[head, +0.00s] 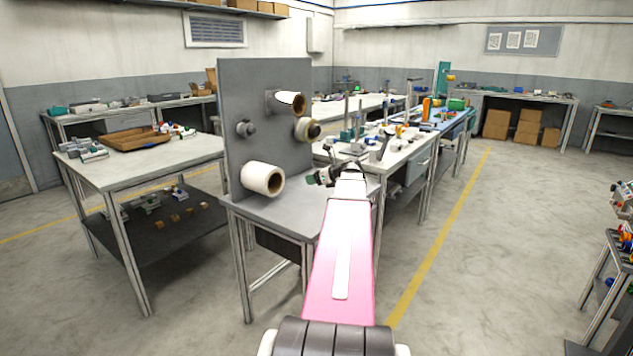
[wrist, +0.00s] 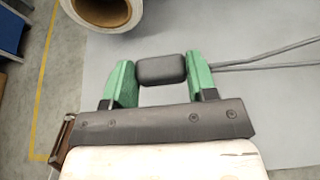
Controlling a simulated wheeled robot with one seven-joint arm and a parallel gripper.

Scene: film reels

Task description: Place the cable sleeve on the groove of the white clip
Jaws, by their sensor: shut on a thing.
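My gripper (wrist: 160,82) has two green fingers in the wrist view. It is shut on the cable sleeve (wrist: 162,69), a dark rounded block held crosswise between the fingers. Two thin grey cables (wrist: 265,54) run from the sleeve's side off to the right. In the head view my gripper (head: 321,177) is small, in front of the grey stand and right of its lower white roll. The sleeve is too small to make out there. I cannot pick out the white clip or its groove in either view.
A grey upright panel (head: 265,90) carries several pegs and rolls, including a large white roll (head: 262,179). Its grey shelf (head: 270,217) lies below. A cluttered workbench (head: 405,150) stands behind my gripper. The floor on the right is mostly open.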

